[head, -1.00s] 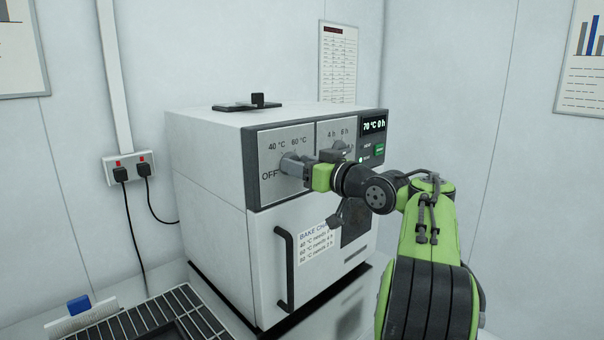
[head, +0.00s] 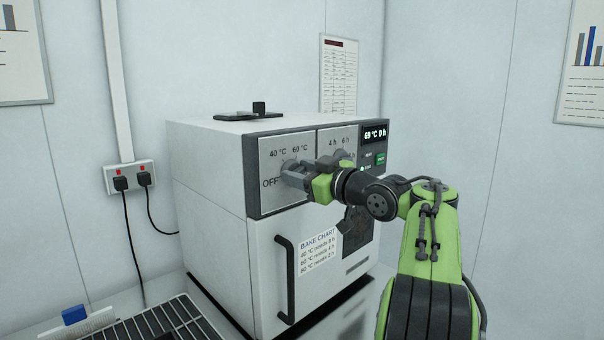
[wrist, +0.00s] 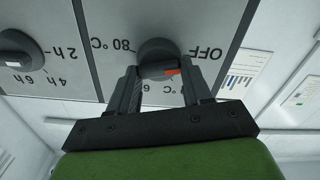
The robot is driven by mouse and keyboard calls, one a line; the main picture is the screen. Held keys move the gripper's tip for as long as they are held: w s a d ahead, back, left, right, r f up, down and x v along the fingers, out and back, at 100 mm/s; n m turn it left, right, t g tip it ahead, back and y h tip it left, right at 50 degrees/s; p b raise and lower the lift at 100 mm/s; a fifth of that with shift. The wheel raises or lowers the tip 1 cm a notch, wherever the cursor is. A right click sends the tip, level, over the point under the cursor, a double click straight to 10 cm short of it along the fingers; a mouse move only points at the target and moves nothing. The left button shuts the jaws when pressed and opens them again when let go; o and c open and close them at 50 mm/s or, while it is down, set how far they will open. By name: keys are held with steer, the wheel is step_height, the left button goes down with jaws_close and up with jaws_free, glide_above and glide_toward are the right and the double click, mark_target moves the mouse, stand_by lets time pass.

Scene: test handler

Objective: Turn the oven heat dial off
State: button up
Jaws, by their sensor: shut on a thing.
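The oven (head: 210,170) is a white box with a dark-framed control panel. Its grey heat dial (wrist: 157,50) has a raised grip bar with an orange-red mark at one end. The wrist view is upside down; there the mark is at the bar's right end, below the word OFF (wrist: 206,53), not clearly lined up with it. My gripper (wrist: 160,76) is shut on the dial's bar, one finger on each side. In the head view, my gripper (head: 290,173) hides much of the dial and some of its scale. The display (head: 375,135) reads 69 °C 0 h.
The time dial (wrist: 18,50) is beside the heat dial. The oven door has a black handle (head: 284,278) and a bake chart (head: 318,252). A wire rack (head: 165,322) lies at the lower left. Two plugs sit in a wall socket (head: 131,176).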

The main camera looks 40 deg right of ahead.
steer(key=shift+f, duration=0.1)
steer(key=o, duration=1.1)
steer(key=shift+c, duration=0.2)
steer(key=shift+s, duration=0.1)
steer(key=s+b, duration=0.1)
steer(key=s, duration=1.4)
steer(key=shift+s+d, duration=0.25)
steer(key=shift+s, duration=0.05)
